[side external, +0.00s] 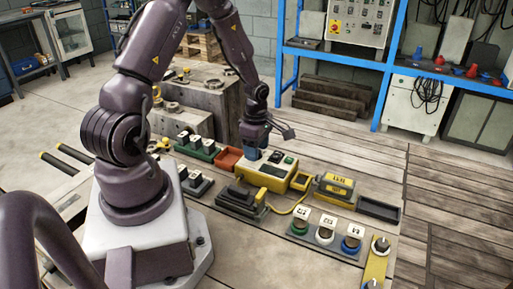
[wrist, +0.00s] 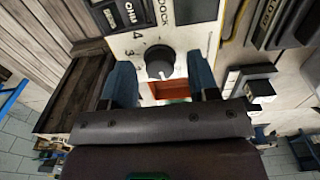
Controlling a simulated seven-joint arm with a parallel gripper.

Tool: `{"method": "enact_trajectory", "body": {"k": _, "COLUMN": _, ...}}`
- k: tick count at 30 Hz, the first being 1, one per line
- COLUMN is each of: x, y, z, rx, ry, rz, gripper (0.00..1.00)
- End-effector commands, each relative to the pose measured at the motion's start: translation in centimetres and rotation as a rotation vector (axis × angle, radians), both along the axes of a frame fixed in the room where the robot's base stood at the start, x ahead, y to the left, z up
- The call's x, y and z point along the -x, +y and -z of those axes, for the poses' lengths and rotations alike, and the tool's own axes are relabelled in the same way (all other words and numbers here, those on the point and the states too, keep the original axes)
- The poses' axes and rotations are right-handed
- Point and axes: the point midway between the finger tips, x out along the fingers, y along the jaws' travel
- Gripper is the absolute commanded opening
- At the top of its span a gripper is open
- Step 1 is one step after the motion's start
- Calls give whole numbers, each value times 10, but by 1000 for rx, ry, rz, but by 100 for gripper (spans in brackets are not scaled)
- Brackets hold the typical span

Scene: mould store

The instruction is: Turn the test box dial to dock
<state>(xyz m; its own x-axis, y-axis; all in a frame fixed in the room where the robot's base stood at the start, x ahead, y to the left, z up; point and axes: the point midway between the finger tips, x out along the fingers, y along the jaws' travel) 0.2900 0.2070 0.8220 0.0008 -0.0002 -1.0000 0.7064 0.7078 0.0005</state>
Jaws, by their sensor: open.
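The test box (side external: 265,174) is a yellow-sided box with a pale top on the bench, near the middle of the side external view. Its pale panel (wrist: 187,38) fills the upper middle of the wrist view, with a printed DOCK label and the numerals 4 and 3. The black round dial (wrist: 160,64) sits on this panel below the DOCK label; where its pointer is set is hard to tell. My gripper (wrist: 159,70) is open, with one blue finger on each side of the dial and gaps showing. In the side external view my gripper (side external: 254,152) is low over the box's left end and hides the dial.
A red tray (side external: 229,159) lies left of the box. A yellow-black unit (side external: 335,187) and a dark tray (side external: 379,209) stand to the right.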

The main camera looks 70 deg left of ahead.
Motion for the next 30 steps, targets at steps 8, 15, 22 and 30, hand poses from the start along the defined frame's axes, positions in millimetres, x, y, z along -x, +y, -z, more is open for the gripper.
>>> {"method": "enact_trajectory", "body": {"k": 8, "x": 0, "y": 0, "z": 1, "rx": 0, "ry": 0, "rz": 1, "gripper": 55}}
{"method": "enact_trajectory", "body": {"k": 15, "x": 0, "y": 0, "z": 1, "rx": -1, "ry": 1, "rz": 1, "gripper": 5}}
{"method": "enact_trajectory", "body": {"k": 22, "x": 0, "y": 0, "z": 1, "rx": -1, "ry": 1, "rz": 15, "gripper": 5}}
{"method": "enact_trajectory", "body": {"k": 30, "x": 0, "y": 0, "z": 1, "rx": -2, "ry": 1, "rz": 134, "gripper": 5}}
